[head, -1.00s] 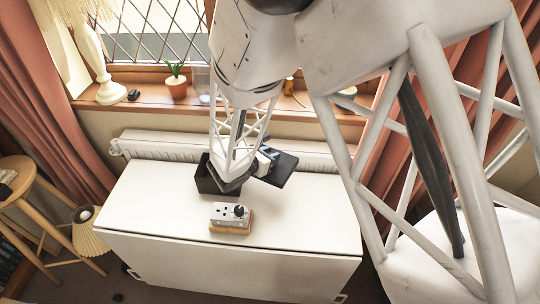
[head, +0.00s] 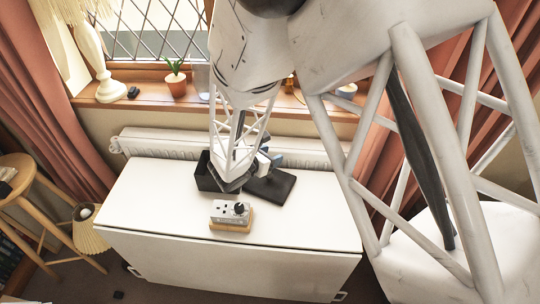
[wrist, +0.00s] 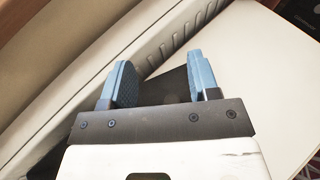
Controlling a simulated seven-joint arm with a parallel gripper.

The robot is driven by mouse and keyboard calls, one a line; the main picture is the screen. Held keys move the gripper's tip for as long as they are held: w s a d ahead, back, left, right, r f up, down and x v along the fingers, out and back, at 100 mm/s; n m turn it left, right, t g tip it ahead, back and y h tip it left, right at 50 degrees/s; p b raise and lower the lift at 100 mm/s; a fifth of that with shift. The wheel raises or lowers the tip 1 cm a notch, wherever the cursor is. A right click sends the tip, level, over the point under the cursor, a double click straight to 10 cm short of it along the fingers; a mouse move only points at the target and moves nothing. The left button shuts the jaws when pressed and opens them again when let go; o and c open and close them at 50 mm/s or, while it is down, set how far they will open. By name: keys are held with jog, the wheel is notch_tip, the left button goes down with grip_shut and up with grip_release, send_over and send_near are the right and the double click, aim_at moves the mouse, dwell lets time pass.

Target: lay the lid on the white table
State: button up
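The dark lid (head: 271,187) lies flat on the white table (head: 150,208), just right of the black open box (head: 206,180). My gripper (head: 268,160) is above the lid's far edge, partly hidden behind my arm. In the wrist view my gripper (wrist: 160,72) has its two blue fingers wide apart, with nothing clamped between them.
A white socket block (head: 230,210) on a wooden base stands near the table's front, in front of the lid and box. A radiator (head: 160,146) and windowsill run behind the table. The table's left and right ends are clear.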

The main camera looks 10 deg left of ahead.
jog(key=shift+r, duration=0.1)
jog(key=shift+r, duration=0.4)
jog(key=v, duration=1.2)
jog(key=shift+a+r, duration=0.1)
dwell(0.8)
